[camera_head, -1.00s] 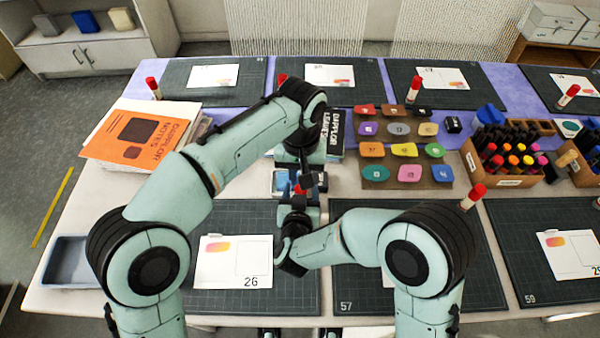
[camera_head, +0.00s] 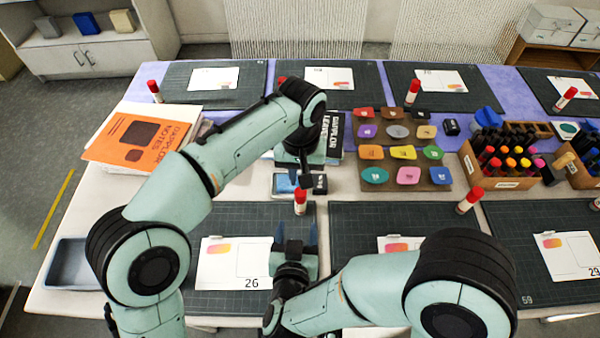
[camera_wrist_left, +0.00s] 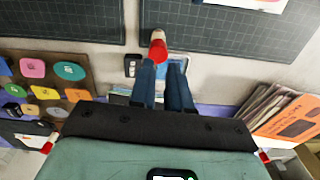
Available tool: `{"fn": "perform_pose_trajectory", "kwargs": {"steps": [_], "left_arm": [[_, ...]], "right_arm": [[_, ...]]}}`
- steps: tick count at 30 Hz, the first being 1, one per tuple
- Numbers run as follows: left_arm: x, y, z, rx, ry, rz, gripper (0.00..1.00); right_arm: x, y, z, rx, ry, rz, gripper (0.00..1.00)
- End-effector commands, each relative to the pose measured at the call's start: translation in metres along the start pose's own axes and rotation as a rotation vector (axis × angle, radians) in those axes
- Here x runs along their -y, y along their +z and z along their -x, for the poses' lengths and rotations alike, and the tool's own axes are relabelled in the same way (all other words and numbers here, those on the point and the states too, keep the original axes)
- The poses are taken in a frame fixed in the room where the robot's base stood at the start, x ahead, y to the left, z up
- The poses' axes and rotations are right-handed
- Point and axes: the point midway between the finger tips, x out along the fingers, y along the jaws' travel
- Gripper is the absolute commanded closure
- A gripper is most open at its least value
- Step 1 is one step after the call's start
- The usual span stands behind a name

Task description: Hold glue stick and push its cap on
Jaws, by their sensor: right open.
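A glue stick (camera_head: 300,202) with a white body and a red cap stands upright near the back edge of the mat with card 26. Its red cap also shows in the left wrist view (camera_wrist_left: 158,47), just beyond the fingertips. My left gripper (camera_wrist_left: 162,70) has its two blue fingers apart with nothing between them; in the head view my arm partly hides it behind the glue stick. My right gripper (camera_head: 295,236) is open and empty, on the near side of the glue stick and apart from it, fingers pointing toward it.
A blue ink pad (camera_head: 284,183) and a small black block (camera_head: 320,184) lie just behind the glue stick. Another glue stick (camera_head: 469,200) stands to the right. A card (camera_head: 234,263) lies on the front mat. Orange-topped notes (camera_head: 139,140) are at the left.

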Motion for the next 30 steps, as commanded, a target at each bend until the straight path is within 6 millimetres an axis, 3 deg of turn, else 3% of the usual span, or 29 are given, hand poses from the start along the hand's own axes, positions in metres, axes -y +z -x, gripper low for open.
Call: {"fn": "perform_pose_trajectory", "kwargs": {"steps": [11,30], "left_arm": [[0.0,0.0,-0.002,0.001,0.0,0.0,0.83],[0.0,0.0,-0.028,0.001,-0.001,0.0,0.83]], "right_arm": [[0.0,0.001,-0.001,0.001,0.0,0.0,0.36],[0.0,0.015,-0.005,0.005,0.0,0.0,0.36]]}}
